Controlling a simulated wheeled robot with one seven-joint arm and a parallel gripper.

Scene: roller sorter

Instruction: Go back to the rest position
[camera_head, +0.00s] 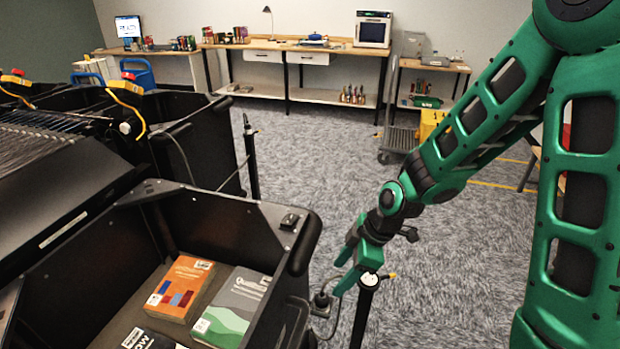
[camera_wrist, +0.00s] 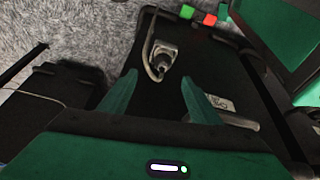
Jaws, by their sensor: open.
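My gripper (camera_head: 342,272) is at the end of my green arm, in the middle of the head view. It points down and left, close to the right outer side of the black bin (camera_head: 262,212). In the wrist view my gripper (camera_wrist: 152,98) shows two green fingers spread apart with nothing between them. A plug with a cable (camera_wrist: 163,62) on a black surface lies beyond the fingertips. In the head view a cable and plug (camera_head: 321,301) also show just below my gripper. I cannot tell whether the fingers touch anything.
The bin holds an orange book (camera_head: 181,288), a grey and green book (camera_head: 236,306) and a partly seen dark book (camera_head: 148,340). A black post (camera_head: 366,300) stands close by my gripper. Workbenches (camera_head: 300,46) line the back wall. Carpet (camera_head: 330,160) lies open between.

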